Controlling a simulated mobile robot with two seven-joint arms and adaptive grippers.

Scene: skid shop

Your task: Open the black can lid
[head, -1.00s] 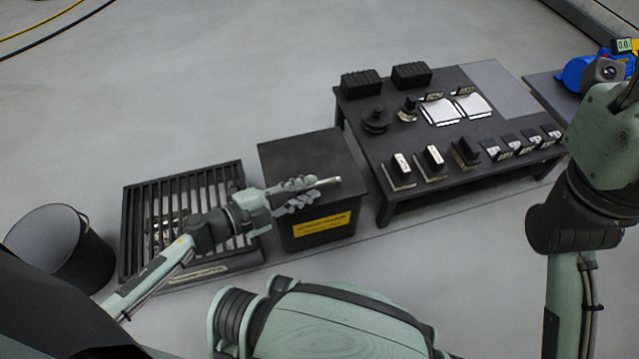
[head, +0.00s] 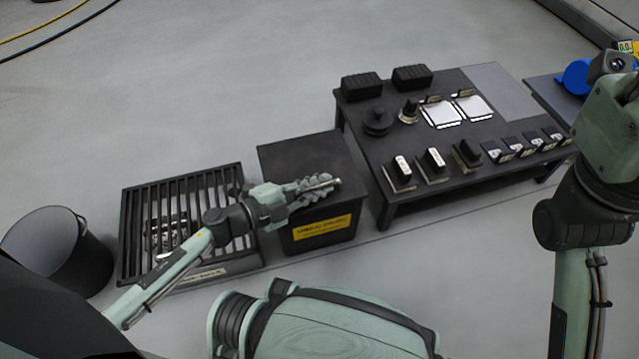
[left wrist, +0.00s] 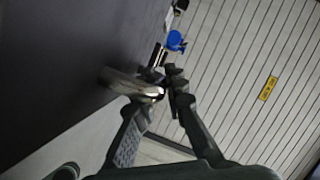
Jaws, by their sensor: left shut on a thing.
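The black can (head: 350,219) is a box with a yellow label on its front, standing on the floor at the middle of the head view. Its flat black lid (head: 300,155) looks shut. My left gripper (head: 318,186) is at the front upper edge of the can, shut on a pale metal bar (head: 330,182). In the left wrist view the bar (left wrist: 138,88) lies between the fingers, beside a large dark surface. The fingers hide where the bar joins the can, so I cannot tell how it is attached. My right gripper is not seen; only the right arm shows.
A slatted black rack (head: 135,230) stands left of the can, with a dark bucket (head: 85,262) farther left. A low black table (head: 440,185) with several small blocks and white pads is close on the right. Open floor (head: 200,90) lies behind.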

